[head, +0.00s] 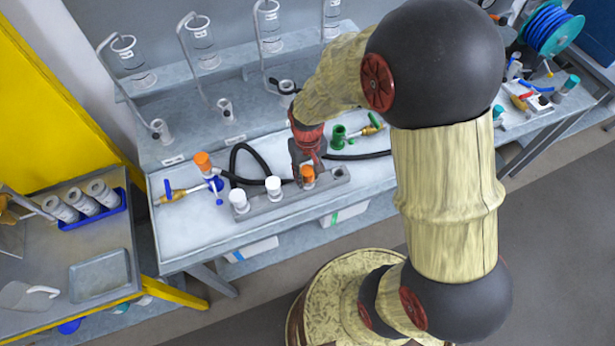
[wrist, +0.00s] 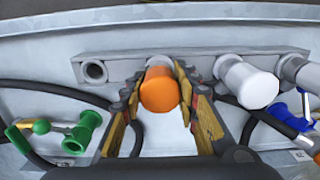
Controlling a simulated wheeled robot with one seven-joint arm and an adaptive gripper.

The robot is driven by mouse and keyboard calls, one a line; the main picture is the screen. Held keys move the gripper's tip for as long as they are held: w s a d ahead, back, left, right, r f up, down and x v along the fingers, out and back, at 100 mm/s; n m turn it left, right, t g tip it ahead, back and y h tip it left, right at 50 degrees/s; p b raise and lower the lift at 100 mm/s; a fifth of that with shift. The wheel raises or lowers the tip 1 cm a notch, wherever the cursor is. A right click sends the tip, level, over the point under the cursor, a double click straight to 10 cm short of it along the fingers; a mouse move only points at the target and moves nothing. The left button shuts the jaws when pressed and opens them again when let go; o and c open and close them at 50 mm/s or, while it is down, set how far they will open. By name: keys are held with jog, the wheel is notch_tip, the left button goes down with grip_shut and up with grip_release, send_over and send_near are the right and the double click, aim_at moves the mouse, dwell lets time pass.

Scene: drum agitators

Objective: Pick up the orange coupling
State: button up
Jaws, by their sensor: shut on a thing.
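The orange coupling (head: 308,173) is at the right part of a grey rack (head: 262,211) on the bench, beside white couplings. In the wrist view the orange coupling (wrist: 160,92) sits between both fingers of my gripper (wrist: 159,76). The gripper is shut on it. My gripper (head: 305,163) reaches down from above in the head view and hides part of the coupling. The coupling's grey end is close to the rack; I cannot tell whether it is still seated there. An empty rack hole (wrist: 95,71) shows to its left in the wrist view.
Two white couplings (head: 273,184) (head: 239,199) stand on the rack. A green fitting (head: 339,136) and black hoses (head: 250,160) lie nearby. Glass vessels (head: 198,40) stand behind.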

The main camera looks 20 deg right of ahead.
aim_at(307, 169)
grip_shut()
jog(key=shift+r, duration=0.5)
notch_tip(307, 169, up, 2)
jog(key=shift+r+p, duration=0.1)
jog(key=shift+p, duration=0.25)
jog(key=s+r+p, duration=0.2)
jog(key=s+r, duration=0.8)
jog(key=s, duration=0.4)
jog(key=shift+p, duration=0.3)
jog(key=shift+f, duration=0.1)
